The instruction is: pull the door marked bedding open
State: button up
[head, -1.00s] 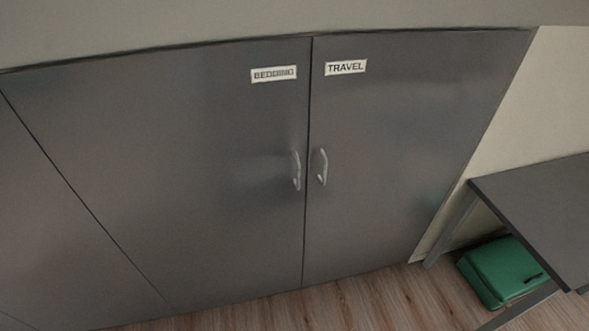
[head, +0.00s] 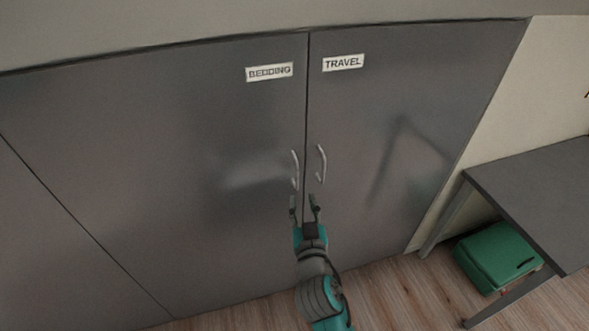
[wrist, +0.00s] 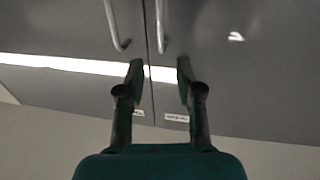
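The door marked bedding (head: 150,150) is a flat dark grey panel and looks shut, flush with the travel door (head: 430,120) on its right. Its white label (head: 269,72) is near the top. Its pale curved bar handle (head: 295,170) is by the seam. My gripper (head: 303,203) is open and empty, its fingertips just below the two handles in the head view. The wrist view looks upside down. There, the bedding handle (wrist: 162,25) seems to be the right one, ahead of the gap between my open fingers (wrist: 160,78), apart from them.
The travel handle (head: 321,163) is close beside the bedding handle. A dark table (head: 540,190) stands at the right with a green bin (head: 495,257) under it. Wood floor (head: 400,295) shows in front of the doors.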

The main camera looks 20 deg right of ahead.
aim_at(297, 173)
jog(key=w, duration=0.3)
jog(key=w+d, duration=0.1)
jog(key=w, duration=0.3)
jog(key=w+d, duration=0.1)
jog(key=w, duration=0.3)
jog(key=shift+w+r, duration=0.15)
jog(key=shift+r, duration=0.15)
grip_shut()
